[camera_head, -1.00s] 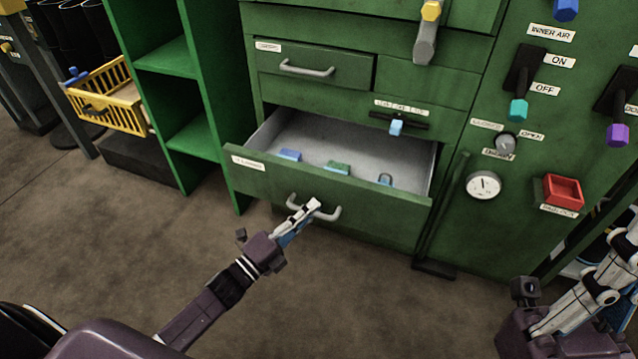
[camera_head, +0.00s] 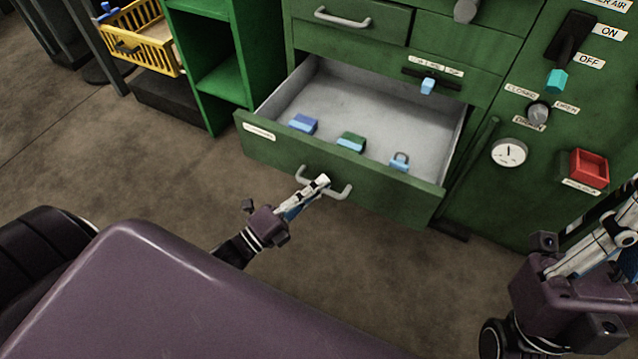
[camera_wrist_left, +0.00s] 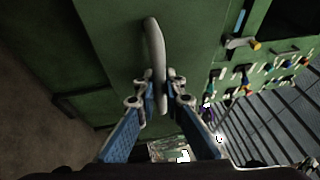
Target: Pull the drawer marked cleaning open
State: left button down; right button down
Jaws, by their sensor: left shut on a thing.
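The open lower drawer (camera_head: 400,202) has a green front with a small white label at its left end; the label is too small to read. Several small items lie inside it, among them a blue one (camera_head: 303,124) and a green one (camera_head: 351,142). My left gripper (camera_head: 318,186) is shut on the drawer's grey bar handle (camera_head: 340,191). In the left wrist view, the fingers (camera_wrist_left: 160,92) close on both sides of the handle (camera_wrist_left: 154,45). My right arm shows at the right edge of the head view; its fingertips are out of view.
A closed drawer (camera_head: 380,22) sits above the open one. A control panel with knobs, a gauge (camera_head: 509,152) and a red box (camera_head: 588,168) is to the right. Green shelves (camera_head: 222,80) and a yellow basket (camera_head: 142,38) stand left. Floor in front is clear.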

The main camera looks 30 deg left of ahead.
pick_arm(q)
jog(key=c, duration=2.3)
grip_release()
jog(key=shift+s, duration=0.1)
jog(key=v, duration=1.2)
